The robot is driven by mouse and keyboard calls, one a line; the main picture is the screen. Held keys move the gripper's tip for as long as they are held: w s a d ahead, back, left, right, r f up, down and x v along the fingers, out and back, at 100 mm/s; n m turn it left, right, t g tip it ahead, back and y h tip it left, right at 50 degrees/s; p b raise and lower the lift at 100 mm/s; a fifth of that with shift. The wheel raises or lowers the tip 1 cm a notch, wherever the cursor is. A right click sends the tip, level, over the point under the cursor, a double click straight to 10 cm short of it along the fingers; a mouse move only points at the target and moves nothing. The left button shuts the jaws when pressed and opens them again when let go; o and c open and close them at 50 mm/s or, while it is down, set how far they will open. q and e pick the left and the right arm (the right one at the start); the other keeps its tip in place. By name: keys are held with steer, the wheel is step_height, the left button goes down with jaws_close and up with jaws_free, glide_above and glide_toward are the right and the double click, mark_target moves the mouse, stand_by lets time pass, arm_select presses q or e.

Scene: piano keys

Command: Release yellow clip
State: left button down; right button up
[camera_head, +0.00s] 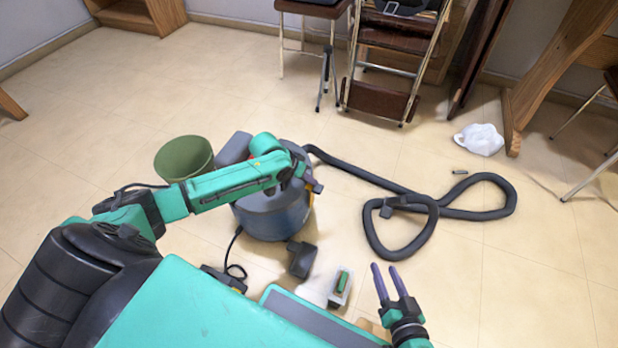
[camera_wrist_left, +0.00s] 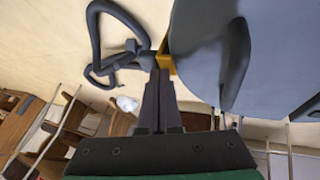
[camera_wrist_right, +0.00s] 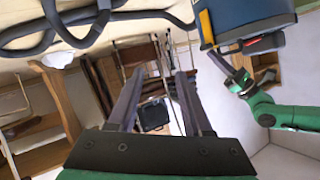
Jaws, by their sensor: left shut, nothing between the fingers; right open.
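A yellow clip (camera_wrist_left: 166,60) shows in the left wrist view on the side of the blue-grey vacuum canister (camera_wrist_left: 200,50). In the right wrist view the clip (camera_wrist_right: 206,27) is a yellow strip on the canister (camera_wrist_right: 250,22). My left gripper (camera_head: 316,187) is shut and empty at the canister's right side. Its fingertips (camera_wrist_left: 158,72) look close beside or touching the clip; contact is unclear. My right gripper (camera_head: 388,283) is open and empty, to the lower right of the canister.
A black hose (camera_head: 400,190) loops over the floor right of the canister. A green bin (camera_head: 183,158) stands to its left. A small clear box (camera_head: 340,288) and a dark nozzle (camera_head: 301,258) lie in front.

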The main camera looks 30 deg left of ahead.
arm_select(q)
steer(key=shift+d+r+y+p, duration=0.3)
steer(key=shift+d+p, duration=0.2)
steer(key=shift+p, duration=0.4)
steer(key=shift+d+y+p, duration=0.5)
steer(key=shift+d+p, duration=0.2)
steer(key=shift+p, duration=0.35)
steer(key=d+f+m+y+p, duration=0.1)
steer(key=d+f+y, duration=0.2)
steer(key=d+y, duration=0.1)
steer(key=shift+w+d+y, duration=0.25)
steer(key=shift+d+y, duration=0.15)
steer(key=shift+d, duration=0.4)
arm_select(e)
steer(key=d+r+g, duration=0.1)
steer(key=d+r+g+h, duration=0.1)
steer(key=r, duration=0.1)
steer(key=r+n+g, duration=0.1)
steer(key=shift+d+r, duration=0.25)
steer(key=shift+d, duration=0.15)
arm_select(q)
steer(key=shift+a, duration=0.1)
arm_select(e)
steer(key=shift+r, duration=0.1)
arm_select(q)
steer(key=shift+a+p, duration=0.3)
steer(key=shift+a, duration=0.4)
arm_select(e)
steer(key=shift+r, duration=0.25)
